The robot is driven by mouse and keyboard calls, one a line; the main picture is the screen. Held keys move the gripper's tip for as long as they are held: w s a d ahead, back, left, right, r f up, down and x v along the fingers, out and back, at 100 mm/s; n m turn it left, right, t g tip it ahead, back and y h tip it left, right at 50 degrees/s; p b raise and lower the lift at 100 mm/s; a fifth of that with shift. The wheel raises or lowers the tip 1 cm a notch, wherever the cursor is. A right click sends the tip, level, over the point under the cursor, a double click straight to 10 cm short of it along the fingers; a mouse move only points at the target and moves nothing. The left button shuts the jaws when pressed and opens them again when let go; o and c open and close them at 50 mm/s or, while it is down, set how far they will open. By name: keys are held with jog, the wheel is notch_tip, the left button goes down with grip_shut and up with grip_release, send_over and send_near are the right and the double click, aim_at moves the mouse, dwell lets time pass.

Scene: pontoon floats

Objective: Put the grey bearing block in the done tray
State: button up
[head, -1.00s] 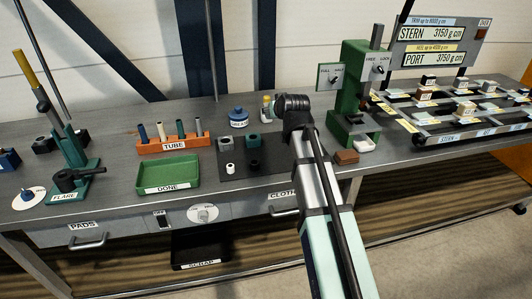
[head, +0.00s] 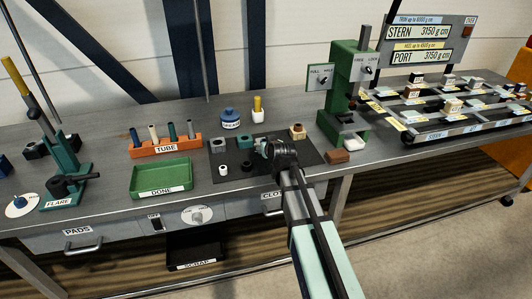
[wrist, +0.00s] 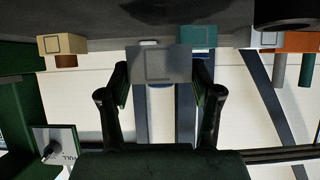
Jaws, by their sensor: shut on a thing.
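My gripper (head: 264,148) is low over the right part of the dark mat, its tip pointing away to the back. In the wrist view, which looks upside down, my gripper (wrist: 160,95) is shut on the grey bearing block (wrist: 160,64) between its two fingers. The head view mostly hides that block behind my gripper; whether it touches the mat is unclear. The green done tray (head: 160,178) lies to the left of the mat, and it looks empty.
On the mat (head: 225,180) stand a pale grey block (head: 217,145), a teal block (head: 244,142), a tan block (head: 297,132) and small cylinders. The orange tube rack (head: 166,149) is behind the tray. A green press (head: 345,95) stands right.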

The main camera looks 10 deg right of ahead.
aim_at(266, 161)
jog(key=shift+f+p, duration=0.3)
jog(key=shift+f, duration=1.4)
jog(key=shift+f, duration=0.1)
jog(key=o, duration=1.4)
jog(key=shift+s+r, duration=0.2)
jog(key=shift+s, duration=0.2)
jog(key=b+v, duration=0.2)
jog(key=v, duration=0.8)
jog(key=shift+o, duration=0.6)
jog(key=shift+s+d+r, duration=0.1)
jog(key=shift+s+r, duration=0.25)
jog(key=shift+s, duration=0.2)
